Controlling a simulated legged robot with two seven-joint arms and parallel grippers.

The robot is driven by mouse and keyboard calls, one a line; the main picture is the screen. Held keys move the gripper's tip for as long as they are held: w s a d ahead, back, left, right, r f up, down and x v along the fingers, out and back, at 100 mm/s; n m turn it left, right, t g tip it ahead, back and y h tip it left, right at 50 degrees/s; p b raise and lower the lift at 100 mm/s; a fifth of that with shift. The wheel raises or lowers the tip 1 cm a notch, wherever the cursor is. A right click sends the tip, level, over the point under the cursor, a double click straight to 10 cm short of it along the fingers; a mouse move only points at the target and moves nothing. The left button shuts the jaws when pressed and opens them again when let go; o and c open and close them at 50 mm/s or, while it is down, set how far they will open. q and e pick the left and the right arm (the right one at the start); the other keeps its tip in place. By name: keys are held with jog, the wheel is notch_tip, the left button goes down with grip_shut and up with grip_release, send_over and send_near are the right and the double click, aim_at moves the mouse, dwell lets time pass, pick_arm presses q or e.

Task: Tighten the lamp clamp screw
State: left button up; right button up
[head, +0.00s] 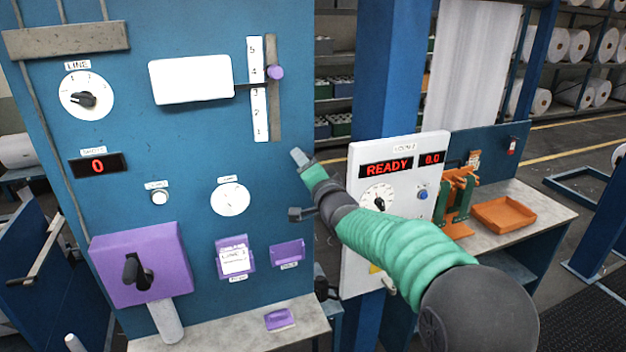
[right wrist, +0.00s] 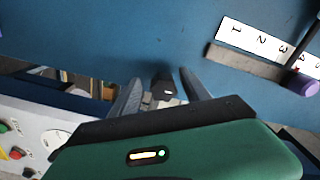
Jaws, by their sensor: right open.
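My right gripper (head: 299,156) reaches in from the lower right, close to the right edge of the blue panel (head: 200,130). In the right wrist view its two dark fingers (right wrist: 161,82) are apart. A small dark cylindrical part (right wrist: 163,86) with a pale end shows between them, with a gap on each side; it may be the clamp screw, but I cannot tell for sure. In the head view a dark block (head: 296,214) shows below the gripper; I cannot tell if it is the lamp clamp. No lamp is clearly visible. My left gripper is not in view.
A number scale with a purple slider knob (head: 276,72) is above the gripper. A white READY box (head: 365,165) stands behind my right arm. A purple box with a black knob (head: 138,271) is at lower left. An orange tray (head: 503,214) lies on the right bench.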

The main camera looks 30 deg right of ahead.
jog(key=b+v, duration=0.3)
jog(key=v, duration=1.3)
jog(key=shift+f, duration=0.2)
jog(key=shift+w, duration=0.1)
